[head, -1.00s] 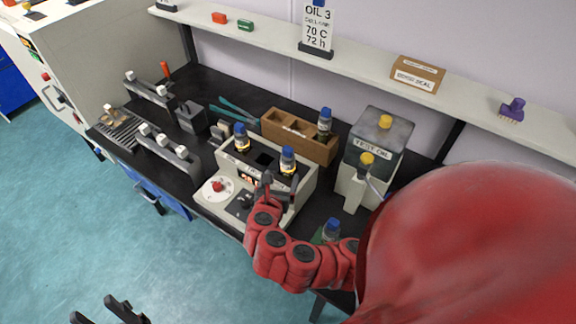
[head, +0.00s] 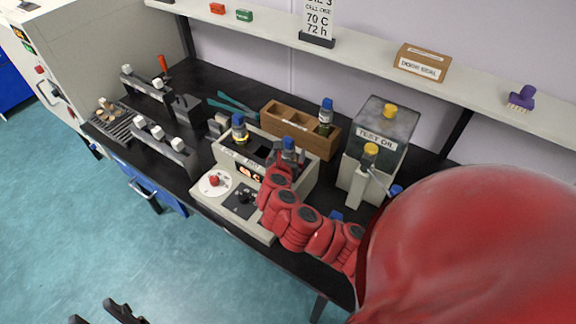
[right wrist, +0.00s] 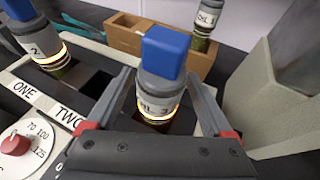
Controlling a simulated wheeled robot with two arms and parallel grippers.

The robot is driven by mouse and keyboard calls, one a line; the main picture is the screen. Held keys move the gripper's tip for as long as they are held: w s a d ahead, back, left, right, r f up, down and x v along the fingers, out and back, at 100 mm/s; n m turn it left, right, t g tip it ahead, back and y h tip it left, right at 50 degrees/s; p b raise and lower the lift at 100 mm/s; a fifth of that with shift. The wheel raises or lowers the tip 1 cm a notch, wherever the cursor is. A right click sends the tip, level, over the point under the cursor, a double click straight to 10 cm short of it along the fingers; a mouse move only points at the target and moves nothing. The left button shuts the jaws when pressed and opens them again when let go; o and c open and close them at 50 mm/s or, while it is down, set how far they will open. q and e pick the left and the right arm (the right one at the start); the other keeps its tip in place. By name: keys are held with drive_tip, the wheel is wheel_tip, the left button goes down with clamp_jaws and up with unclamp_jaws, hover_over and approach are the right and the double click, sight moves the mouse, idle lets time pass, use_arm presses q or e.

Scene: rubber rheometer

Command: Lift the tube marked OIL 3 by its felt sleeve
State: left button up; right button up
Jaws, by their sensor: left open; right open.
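The tube marked OIL 3 (right wrist: 163,60) has a blue cap and a grey sleeve (right wrist: 160,96) with partly visible lettering ending in "L 3". It stands in a socket of the heating block (head: 222,157), and its blue cap shows in the head view (head: 289,143). My right gripper (right wrist: 160,88) is open, with one finger on each side of the sleeve. I cannot tell whether either finger touches it. The gripper also shows in the head view (head: 287,158), partly hidden by my red arm. My left gripper (head: 108,312) is open and empty at the lower left edge.
A second blue-capped tube (head: 239,128) stands in the block's left socket. A wooden rack (head: 275,118) behind holds a tube marked OIL 1 (right wrist: 206,20). The TEST OIL container (head: 385,122) stands close on the right. A shelf (head: 370,53) runs above.

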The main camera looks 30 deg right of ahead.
drive_tip(key=shift+w+d+f, duration=0.25)
drive_tip(key=shift+w+d, duration=0.1)
drive_tip(key=shift+w, duration=0.05)
drive_tip(key=shift+c, duration=0.3)
clamp_jaws()
